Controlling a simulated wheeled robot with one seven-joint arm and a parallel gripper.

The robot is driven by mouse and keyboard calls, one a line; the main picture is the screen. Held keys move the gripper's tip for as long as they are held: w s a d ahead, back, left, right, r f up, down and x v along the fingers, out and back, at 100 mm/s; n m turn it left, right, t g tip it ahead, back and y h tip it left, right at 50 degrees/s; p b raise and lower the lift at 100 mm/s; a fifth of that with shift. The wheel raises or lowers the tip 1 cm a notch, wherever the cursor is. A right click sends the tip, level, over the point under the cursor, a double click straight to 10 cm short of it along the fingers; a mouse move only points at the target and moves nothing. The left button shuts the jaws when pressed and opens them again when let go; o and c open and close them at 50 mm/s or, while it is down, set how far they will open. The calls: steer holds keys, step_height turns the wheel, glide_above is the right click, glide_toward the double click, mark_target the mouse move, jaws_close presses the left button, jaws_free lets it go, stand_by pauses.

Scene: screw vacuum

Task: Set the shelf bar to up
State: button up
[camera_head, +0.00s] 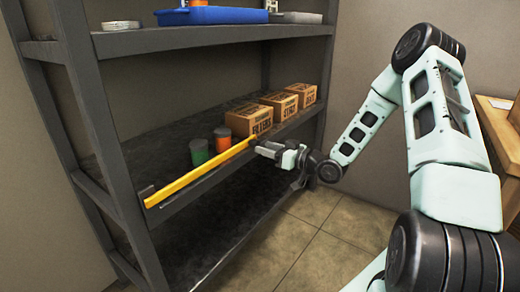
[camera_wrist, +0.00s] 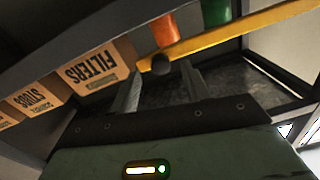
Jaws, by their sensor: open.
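The yellow shelf bar (camera_head: 200,172) runs along the front of the middle shelf, roughly in line with the shelf edge. Its left end is by a small dark bracket at the left post. Its right end is close to my gripper (camera_head: 263,149), which is in front of the shelf. In the wrist view, turned over, the bar (camera_wrist: 235,35) crosses at upper right. A dark round knob (camera_wrist: 160,64) at the bar's end sits just beyond and between my open fingertips (camera_wrist: 162,82). I cannot tell whether the fingers touch it.
Several cardboard boxes (camera_head: 250,119) stand on the middle shelf (camera_head: 178,205) at right. A green can (camera_head: 199,152) and an orange can (camera_head: 222,138) stand behind the bar. The upper shelf holds a blue tray (camera_head: 225,15). The tiled floor (camera_head: 310,235) in front is clear.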

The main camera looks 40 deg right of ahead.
steer(key=x, duration=0.3)
steer(key=shift+w+a, duration=0.1)
steer(key=shift+w, duration=0.05)
